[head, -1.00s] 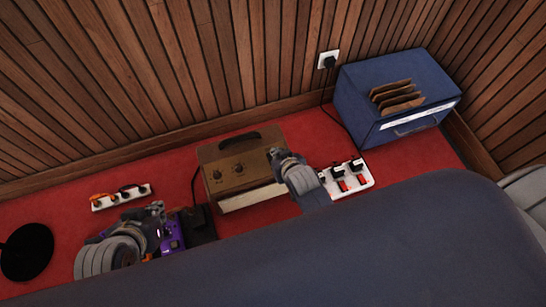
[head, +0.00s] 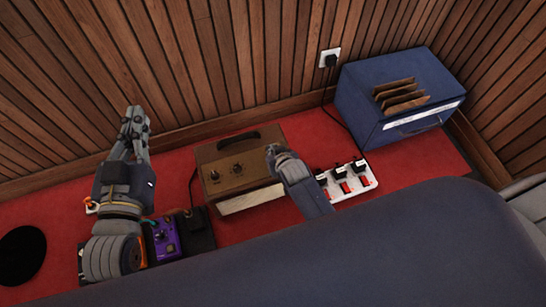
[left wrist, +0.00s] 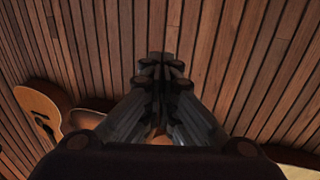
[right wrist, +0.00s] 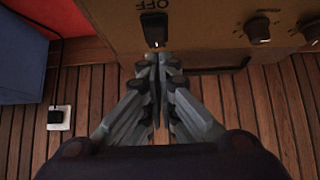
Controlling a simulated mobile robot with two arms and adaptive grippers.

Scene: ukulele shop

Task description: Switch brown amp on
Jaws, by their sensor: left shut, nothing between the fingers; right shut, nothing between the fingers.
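The brown amp (head: 218,178) stands on the red floor against the wood wall, with two knobs and a handle on top. In the right wrist view its panel (right wrist: 205,25) shows a black switch (right wrist: 154,29) beside the word OFF and dark knobs (right wrist: 258,29). My right gripper (head: 272,151) is shut and empty at the amp's right side. Its fingertips (right wrist: 157,58) sit right by the switch; I cannot tell whether they touch it. My left gripper (head: 136,112) is shut and empty, raised left of the amp and pointing toward the wall.
A white strip with red switches (head: 345,182) lies right of the amp. A blue box (head: 405,110) with brown envelopes stands at the back right, near a wall plug (head: 330,58). A purple pedal (head: 165,238) is at lower left. Guitars (left wrist: 40,112) show in the left wrist view.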

